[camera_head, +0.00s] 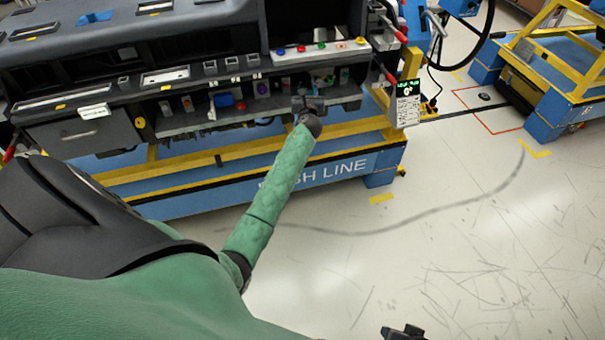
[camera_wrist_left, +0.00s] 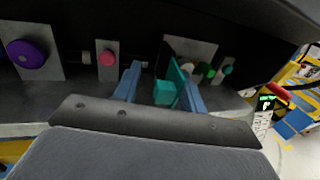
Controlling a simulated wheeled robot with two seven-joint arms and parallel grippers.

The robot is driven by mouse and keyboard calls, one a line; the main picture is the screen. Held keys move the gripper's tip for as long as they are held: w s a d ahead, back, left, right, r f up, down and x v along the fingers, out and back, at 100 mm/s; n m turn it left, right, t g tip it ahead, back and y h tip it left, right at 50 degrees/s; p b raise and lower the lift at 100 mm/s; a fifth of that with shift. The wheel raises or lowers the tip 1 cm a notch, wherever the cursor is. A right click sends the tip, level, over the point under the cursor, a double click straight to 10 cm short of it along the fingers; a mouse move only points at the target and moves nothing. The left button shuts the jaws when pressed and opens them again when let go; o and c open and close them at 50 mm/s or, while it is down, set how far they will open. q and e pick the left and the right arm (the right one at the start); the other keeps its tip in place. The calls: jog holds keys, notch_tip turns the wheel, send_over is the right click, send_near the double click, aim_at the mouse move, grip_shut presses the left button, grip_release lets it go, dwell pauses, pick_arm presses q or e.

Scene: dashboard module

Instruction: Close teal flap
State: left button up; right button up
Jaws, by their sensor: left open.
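The teal flap (camera_wrist_left: 174,74) shows in the left wrist view as a thin upright piece sticking out from a grey panel plate, with a teal block at its near end. My left gripper (camera_wrist_left: 160,88) is open, with one blue finger on each side of the teal flap. I cannot tell whether either finger touches it. In the head view, my left gripper (camera_head: 309,103) is at the right part of the dashboard's lower shelf, and its fingers are mostly hidden. A small dark part of what looks like my right gripper (camera_head: 405,333) shows at the bottom edge.
A purple knob (camera_wrist_left: 28,53) and a pink button (camera_wrist_left: 107,58) sit left of the gripper; a green knob (camera_wrist_left: 207,70) sits right. The dark dashboard (camera_head: 180,60) overhangs the shelf. A sign with a display (camera_head: 406,100) stands at right. The floor (camera_head: 450,230) is open.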

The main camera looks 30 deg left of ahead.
pick_arm(q)
jog(key=shift+s+a+r+m+t+h+p, duration=0.1)
jog(key=shift+a+m+t+h+p, duration=0.25)
jog(key=shift+m+h+p, duration=0.25)
jog(key=shift+s+a+r+m+t+h+p, duration=0.1)
jog(key=shift+a+m+t+h+p, duration=0.1)
jog(key=shift+m+t+h+p, duration=0.35)
jog(key=b+v, duration=0.2)
jog(key=v, duration=0.6)
jog(key=s+d+f+n+g+h, duration=0.1)
jog(key=s+d+f+n, duration=0.1)
jog(key=f, duration=0.5)
jog(key=s+d+f+n+g, duration=0.2)
jog(key=s+f+n, duration=0.3)
jog(key=f, duration=0.3)
jog(key=s+d+f+n+g+h, duration=0.1)
jog(key=s+d+f+n, duration=0.3)
jog(key=f, duration=0.4)
jog(key=shift+s+g+h, duration=0.2)
jog(key=shift+g+h, duration=0.15)
jog(key=shift+g, duration=0.35)
pick_arm(e)
jog(key=shift+r, duration=0.4)
pick_arm(q)
jog(key=shift+d, duration=0.15)
